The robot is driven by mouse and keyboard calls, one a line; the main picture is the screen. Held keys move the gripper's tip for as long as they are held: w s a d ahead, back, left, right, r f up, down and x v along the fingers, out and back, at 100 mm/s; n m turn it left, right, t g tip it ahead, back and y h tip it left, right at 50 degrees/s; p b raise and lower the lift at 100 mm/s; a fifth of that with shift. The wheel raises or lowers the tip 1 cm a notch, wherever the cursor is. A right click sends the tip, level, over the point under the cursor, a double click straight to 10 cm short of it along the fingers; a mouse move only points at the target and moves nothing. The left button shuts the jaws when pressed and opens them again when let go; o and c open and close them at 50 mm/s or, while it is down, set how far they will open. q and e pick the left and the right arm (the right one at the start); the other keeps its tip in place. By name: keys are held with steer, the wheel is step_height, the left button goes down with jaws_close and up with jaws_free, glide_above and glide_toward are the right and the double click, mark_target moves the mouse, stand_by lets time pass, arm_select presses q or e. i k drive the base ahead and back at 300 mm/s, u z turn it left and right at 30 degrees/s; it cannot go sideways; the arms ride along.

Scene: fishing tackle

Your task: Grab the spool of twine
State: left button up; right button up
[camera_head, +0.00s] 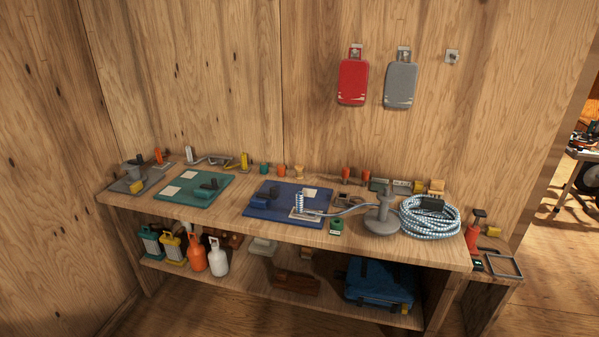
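A small upright cylinder wound in blue-and-white cord (299,201) stands near the right part of the blue mat (262,212) on the workbench. A grey flanged spindle (381,214) stands upright to its right. A loose cord runs between the two. I cannot tell for sure which of these is the spool of twine. Neither of my grippers is in view.
The wooden bench (215,220) holds a green mat (194,189) and several small items along its back. A lower shelf holds bottles and a blue bag (379,281). A low side stand (497,284) is at right. Red and grey cases hang on the wall.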

mark_target(298, 175)
steer(key=z, duration=0.45)
steer(key=k, duration=0.55)
steer(key=i, duration=0.35)
steer(key=u, duration=0.9)
steer(key=i, duration=1.05)
steer(key=z, duration=0.7)
steer(key=i, duration=0.7)
steer(key=z, duration=0.75)
